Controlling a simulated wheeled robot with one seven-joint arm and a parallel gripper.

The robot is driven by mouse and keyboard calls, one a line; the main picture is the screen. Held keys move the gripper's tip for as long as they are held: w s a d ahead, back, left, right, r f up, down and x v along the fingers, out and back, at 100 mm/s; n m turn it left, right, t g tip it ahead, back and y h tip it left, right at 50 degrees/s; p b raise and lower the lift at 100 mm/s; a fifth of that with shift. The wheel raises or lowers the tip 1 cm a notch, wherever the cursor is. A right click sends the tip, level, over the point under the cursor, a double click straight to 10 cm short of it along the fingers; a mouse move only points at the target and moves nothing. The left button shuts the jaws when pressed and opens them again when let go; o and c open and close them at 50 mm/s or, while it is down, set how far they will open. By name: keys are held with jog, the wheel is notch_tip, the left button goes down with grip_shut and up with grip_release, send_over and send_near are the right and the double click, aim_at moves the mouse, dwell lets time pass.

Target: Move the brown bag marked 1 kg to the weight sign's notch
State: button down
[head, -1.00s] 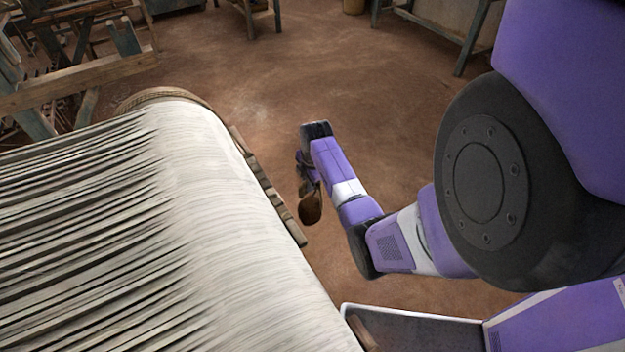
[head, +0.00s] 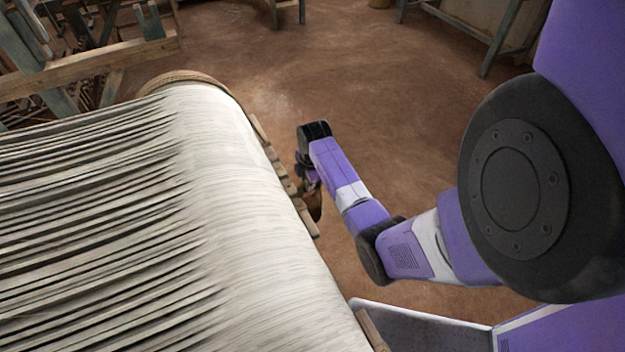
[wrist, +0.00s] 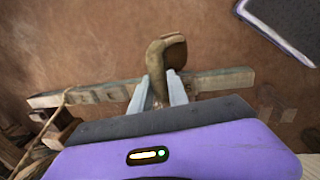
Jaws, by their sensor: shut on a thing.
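A brown bag (wrist: 173,50) with a long narrow neck is gripped in my gripper (wrist: 158,88), its neck between the two pale fingers. In the head view the bag (head: 316,206) hangs below my gripper (head: 306,178), partly hidden, right against the notched bar's edge in the picture. The wooden bar (wrist: 212,81) with notches runs across the wrist view behind the fingers; it also shows in the head view (head: 302,215) along the cloth's right side. Dark marks on the bar are too small to read, so I cannot tell which notch bears the weight sign. The bag's marking is not visible.
The loom's pale warp sheet (head: 235,210) curves over a beam to the left of my arm. A cord (wrist: 62,108) hangs over the bar's left part. Brown floor (head: 400,120) is open to the right. Wooden frames stand at the back.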

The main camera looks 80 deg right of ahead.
jog(key=shift+w+a+b, duration=0.25)
jog(key=shift+w+a, duration=0.6)
jog(key=shift+w, duration=0.15)
jog(key=shift+w+a+b, duration=0.2)
jog(key=shift+w+a, duration=0.6)
jog(key=shift+w, duration=0.2)
jog(key=shift+f+b, duration=0.65)
jog(key=shift+f, duration=0.45)
jog(key=shift+f, duration=0.3)
jog(key=c, duration=1.2)
grip_release()
jog(key=shift+s+a+f, duration=0.1)
jog(key=shift+s+f, duration=0.05)
jog(key=shift+s+a+r+p, duration=0.1)
jog(key=shift+s+a+r, duration=0.05)
jog(key=shift+r, duration=1.15)
jog(key=shift+s+a+r+p, duration=0.15)
jog(key=shift+a+r, duration=0.05)
jog(key=shift+r, duration=1.1)
jog(key=shift+s+a+r+p, duration=0.1)
jog(key=shift+s+a+r, duration=0.05)
jog(key=shift+r, duration=1.15)
